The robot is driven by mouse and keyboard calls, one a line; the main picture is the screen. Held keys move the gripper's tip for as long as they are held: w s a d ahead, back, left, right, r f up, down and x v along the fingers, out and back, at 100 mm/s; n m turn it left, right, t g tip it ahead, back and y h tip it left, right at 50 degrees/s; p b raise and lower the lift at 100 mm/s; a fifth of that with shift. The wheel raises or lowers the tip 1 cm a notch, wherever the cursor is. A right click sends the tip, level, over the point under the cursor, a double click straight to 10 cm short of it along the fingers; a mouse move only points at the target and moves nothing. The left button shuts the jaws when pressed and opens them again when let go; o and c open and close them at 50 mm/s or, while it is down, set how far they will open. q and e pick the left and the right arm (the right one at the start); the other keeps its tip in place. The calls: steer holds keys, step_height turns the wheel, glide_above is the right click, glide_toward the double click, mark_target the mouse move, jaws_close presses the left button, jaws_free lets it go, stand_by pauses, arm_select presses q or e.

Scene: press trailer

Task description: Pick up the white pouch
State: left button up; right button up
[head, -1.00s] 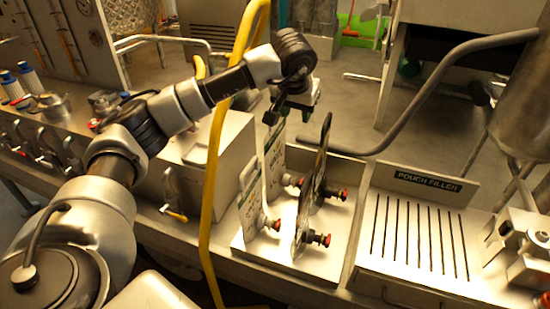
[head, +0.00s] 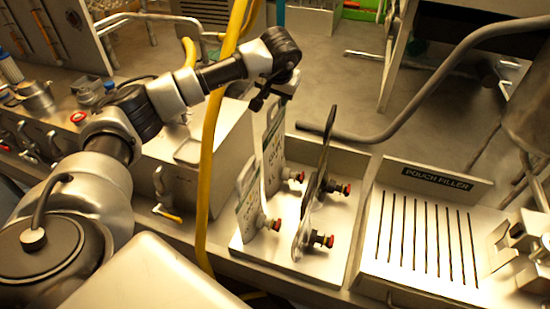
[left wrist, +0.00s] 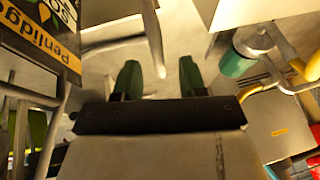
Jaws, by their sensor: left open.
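Two white pouches with green print stand upright on a tray (head: 340,235): a near white pouch (head: 246,208) and a far white pouch (head: 275,145). Each has a red-capped spout towards its lower right. My left gripper (head: 268,97) is above and close to the top of the far white pouch; its fingertips are hard to make out there. In the left wrist view its two green fingers (left wrist: 158,80) are apart with nothing held between them. I cannot make out a pouch for sure in that view. My right gripper is not in view.
Dark pouches (head: 325,155) stand right of the white ones on the tray. A yellow hose (head: 207,150) runs upright left of the tray, before a metal box (head: 180,150). A slotted pouch filler plate (head: 425,240) is at the right. A bent grey bar (head: 440,75) crosses behind.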

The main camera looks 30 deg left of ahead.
arm_select(q)
steer(key=shift+x, duration=1.5)
jaws_close()
steer(key=shift+r, duration=0.15)
